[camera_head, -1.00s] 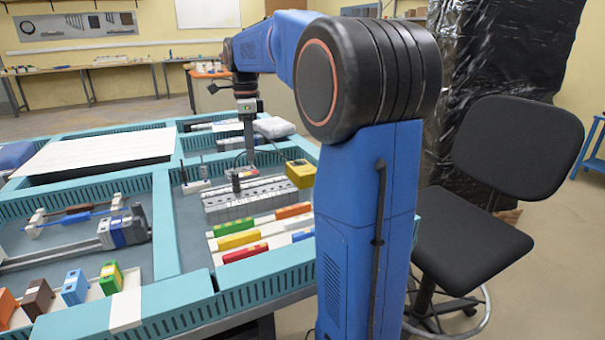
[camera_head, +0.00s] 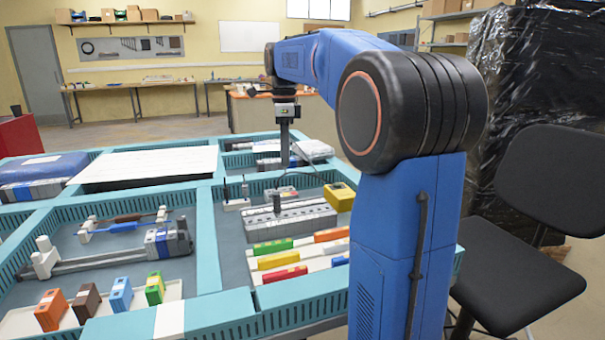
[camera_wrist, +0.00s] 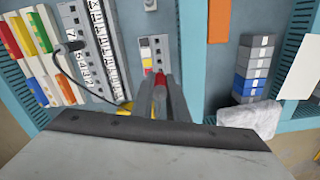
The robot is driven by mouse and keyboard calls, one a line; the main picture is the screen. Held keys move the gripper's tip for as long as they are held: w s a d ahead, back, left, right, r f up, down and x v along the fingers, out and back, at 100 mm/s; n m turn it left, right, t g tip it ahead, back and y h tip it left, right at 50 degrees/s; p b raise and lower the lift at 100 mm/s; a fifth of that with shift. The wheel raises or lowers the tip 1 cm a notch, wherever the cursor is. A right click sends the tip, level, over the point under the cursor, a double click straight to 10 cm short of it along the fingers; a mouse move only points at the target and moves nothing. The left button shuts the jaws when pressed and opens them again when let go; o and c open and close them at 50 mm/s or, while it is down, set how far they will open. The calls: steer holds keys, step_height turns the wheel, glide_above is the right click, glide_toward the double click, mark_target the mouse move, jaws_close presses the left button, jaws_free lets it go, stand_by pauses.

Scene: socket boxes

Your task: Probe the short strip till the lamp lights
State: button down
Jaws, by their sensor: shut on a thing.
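My gripper (camera_wrist: 162,82) is shut on a slim probe (camera_wrist: 160,79) with a red part showing between the fingers. In the head view my gripper (camera_head: 284,165) points down above the right tray. A short grey strip (camera_wrist: 150,48) with pink, yellow and red patches lies just past the fingertips; I see a gap but cannot judge its depth. A longer grey numbered strip (camera_wrist: 85,52) lies to its left, with a black probe (camera_wrist: 74,46) and cable on it. A yellow box (camera_head: 340,196) stands at the right. I cannot make out a lit lamp.
Coloured blocks (camera_head: 286,273) lie in front of the long strip (camera_head: 305,216). Small white boxes (camera_head: 236,204) stand to its left. Teal slotted walls (camera_head: 235,310) divide the table. Stacked grey and blue boxes (camera_wrist: 252,70) and a crumpled bag (camera_wrist: 250,118) lie in the neighbouring compartment.

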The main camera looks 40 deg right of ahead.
steer(key=shift+a+r, duration=0.25)
steer(key=shift+r, duration=0.3)
steer(key=shift+a+f, duration=0.1)
steer(key=shift+f, duration=2.4)
steer(key=shift+f, duration=1.25)
steer(key=c, duration=1.7)
jaws_free()
